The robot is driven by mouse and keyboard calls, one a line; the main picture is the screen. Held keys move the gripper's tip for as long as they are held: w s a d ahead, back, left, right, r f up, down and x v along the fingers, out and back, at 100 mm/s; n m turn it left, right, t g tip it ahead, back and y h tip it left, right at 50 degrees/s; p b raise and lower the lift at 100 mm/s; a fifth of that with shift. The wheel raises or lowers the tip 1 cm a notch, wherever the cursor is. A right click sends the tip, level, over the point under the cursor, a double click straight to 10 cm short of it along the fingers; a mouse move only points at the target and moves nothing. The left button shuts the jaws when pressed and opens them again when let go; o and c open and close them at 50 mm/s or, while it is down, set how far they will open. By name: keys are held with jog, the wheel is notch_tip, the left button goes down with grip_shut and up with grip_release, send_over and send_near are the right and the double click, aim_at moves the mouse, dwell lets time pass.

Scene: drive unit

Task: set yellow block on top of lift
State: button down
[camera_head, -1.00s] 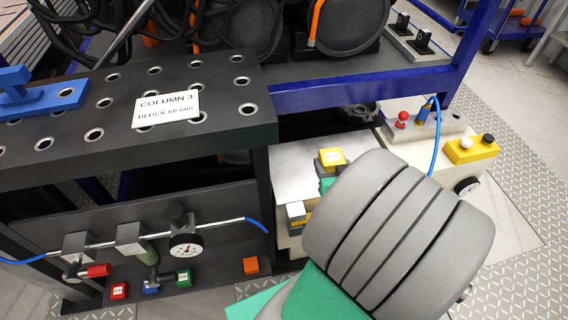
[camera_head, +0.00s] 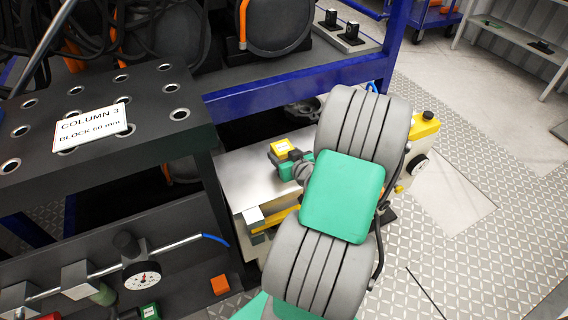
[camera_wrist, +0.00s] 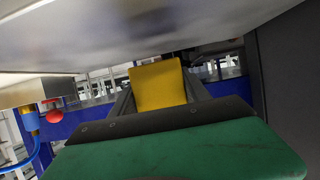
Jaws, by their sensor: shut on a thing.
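The yellow block (camera_head: 283,148) has a pale label on its upper face in the head view. My gripper (camera_head: 288,160) is shut on it, with the fingers partly hidden by my grey and green arm. In the wrist view the block (camera_wrist: 158,85) sits between the two dark fingers of my gripper (camera_wrist: 160,95). The lift (camera_head: 240,178) has a flat silver top plate and yellow parts below. The block appears over the plate's far right part; I cannot tell whether they touch. A pale surface, probably the lift's plate (camera_wrist: 120,30), fills the top of the wrist view.
A dark perforated bench with a "COLUMN 3, BLOCK 60 mm" sign (camera_head: 91,130) stands left of the lift. A gauge (camera_head: 141,279) and an orange block (camera_head: 220,284) are below it. A blue frame beam (camera_head: 290,88) runs behind. Floor at right is open.

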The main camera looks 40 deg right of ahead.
jog(key=shift+w+d+f+b, duration=0.1)
jog(key=shift+d+f+b, duration=0.1)
jog(key=shift+f, duration=0.7)
jog(key=shift+w+d+f+b, duration=0.1)
jog(key=shift+f+b, duration=0.1)
jog(key=shift+f, duration=0.7)
jog(key=shift+f+b, duration=0.25)
jog(key=shift+b, duration=0.05)
jog(key=c, duration=0.5)
grip_release()
jog(key=shift+s, duration=0.1)
